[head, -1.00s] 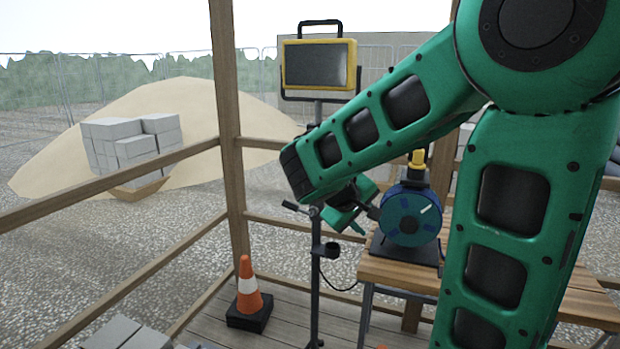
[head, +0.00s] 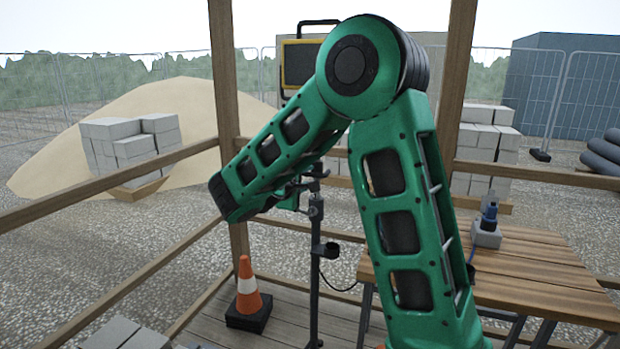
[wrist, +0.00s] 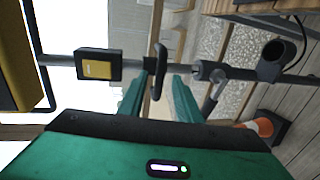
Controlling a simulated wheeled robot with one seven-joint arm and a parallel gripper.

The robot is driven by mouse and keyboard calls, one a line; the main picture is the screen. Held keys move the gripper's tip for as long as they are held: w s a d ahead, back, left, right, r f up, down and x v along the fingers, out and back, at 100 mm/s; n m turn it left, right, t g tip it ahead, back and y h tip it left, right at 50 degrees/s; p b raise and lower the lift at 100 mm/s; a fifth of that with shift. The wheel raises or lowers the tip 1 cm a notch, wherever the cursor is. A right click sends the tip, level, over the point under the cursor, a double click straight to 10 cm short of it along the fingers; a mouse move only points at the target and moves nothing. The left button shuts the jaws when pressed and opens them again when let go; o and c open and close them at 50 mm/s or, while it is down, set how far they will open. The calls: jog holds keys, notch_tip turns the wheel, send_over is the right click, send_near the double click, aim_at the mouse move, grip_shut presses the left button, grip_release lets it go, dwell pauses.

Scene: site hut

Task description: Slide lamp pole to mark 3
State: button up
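The lamp pole (head: 314,270) stands upright on the deck, with the yellow-framed lamp (head: 297,62) at its top, partly hidden by my arm. In the wrist view the pole (wrist: 235,72) runs sideways, with the lamp (wrist: 14,60) at the left. A dark crossbar handle (wrist: 158,60) sits on the pole, between a yellow-labelled block (wrist: 98,66) and a dark collar with a lever (wrist: 206,70). My gripper (wrist: 160,82) is open, its green fingers apart on either side of the handle's near end; contact is unclear. I cannot read any numbered marks.
A cup-like holder (head: 328,250) juts from the pole below the collar. A traffic cone (head: 248,290) stands left of the pole. A wooden table (head: 540,275) is at the right, with a small block and blue tool (head: 487,230) on it. Wooden rails (head: 110,180) border the deck.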

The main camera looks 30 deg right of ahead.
aim_at(310, 175)
jog(key=shift+x, duration=2.2)
grip_shut()
